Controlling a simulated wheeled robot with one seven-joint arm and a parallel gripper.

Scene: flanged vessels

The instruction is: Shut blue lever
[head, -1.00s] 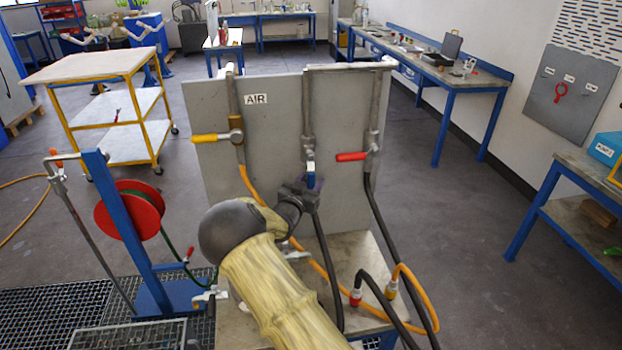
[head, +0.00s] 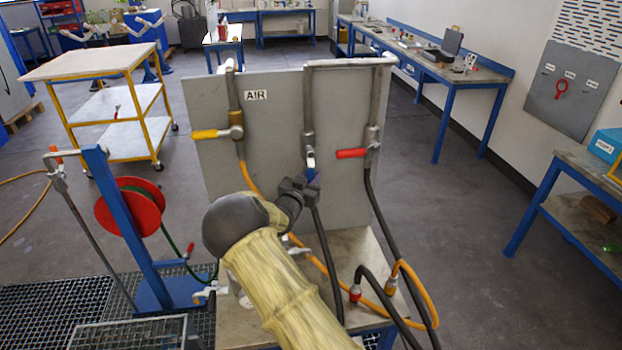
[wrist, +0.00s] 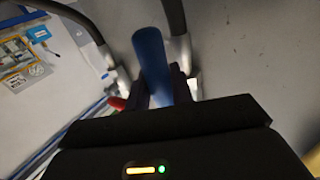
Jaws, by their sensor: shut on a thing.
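The blue lever (head: 314,178) is on the middle valve of the upright grey panel (head: 275,120). In the head view only a small part of it shows beside my gripper (head: 303,187). In the wrist view the blue lever (wrist: 152,62) is a long rounded handle, and its lower part lies between the dark fingers of my gripper (wrist: 166,88). The gripper is shut on it. My arm and gripper hide much of the lever and its exact angle in the head view.
A yellow lever (head: 208,134) on the left valve and a red lever (head: 352,153) on the right valve both point left. Black and orange hoses hang in front of the panel. A hose reel (head: 130,209) stands to the left. Open floor lies to the right.

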